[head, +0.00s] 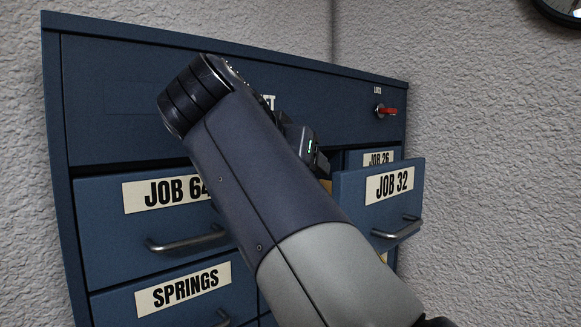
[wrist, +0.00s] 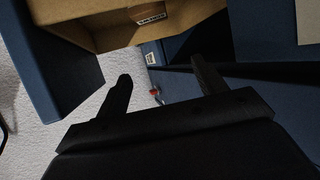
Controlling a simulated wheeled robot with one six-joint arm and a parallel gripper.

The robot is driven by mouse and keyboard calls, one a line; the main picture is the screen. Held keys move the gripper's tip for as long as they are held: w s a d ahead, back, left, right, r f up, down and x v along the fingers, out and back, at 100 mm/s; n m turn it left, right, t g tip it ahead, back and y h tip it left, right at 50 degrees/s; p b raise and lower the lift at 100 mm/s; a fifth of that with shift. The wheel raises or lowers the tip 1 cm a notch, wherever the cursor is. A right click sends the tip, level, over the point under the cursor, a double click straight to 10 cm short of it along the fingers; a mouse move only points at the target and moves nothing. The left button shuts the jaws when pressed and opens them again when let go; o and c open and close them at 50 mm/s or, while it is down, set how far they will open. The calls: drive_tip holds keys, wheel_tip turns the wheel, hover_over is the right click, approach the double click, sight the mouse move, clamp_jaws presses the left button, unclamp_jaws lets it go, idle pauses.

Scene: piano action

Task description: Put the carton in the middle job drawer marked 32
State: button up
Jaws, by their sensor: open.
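The JOB 32 drawer (head: 378,200) of the blue cabinet stands pulled out at the right in the head view. In the wrist view its blue front (wrist: 52,60) and tan inside (wrist: 115,35) show at upper left. A small printed label (wrist: 150,18) lies on a tan surface there; I cannot tell whether that surface is a carton or the drawer itself. No carton can be made out for certain. My gripper (wrist: 160,75) is open, its two black fingers apart with nothing seen between them, close to the open drawer. My arm hides the gripper's fingers in the head view.
The JOB 64 drawer (head: 150,205) and the SPRINGS drawer (head: 180,290) look shut at left. A JOB 26 drawer (head: 379,157) is behind the open one. A red key (head: 386,111) sticks out of the top drawer. Grey wall is right of the cabinet.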

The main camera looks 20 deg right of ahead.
drive_tip(key=shift+s+a+r, duration=0.3)
drive_tip(key=shift+s+a, duration=0.15)
drive_tip(key=shift+a, duration=0.05)
idle(1.1)
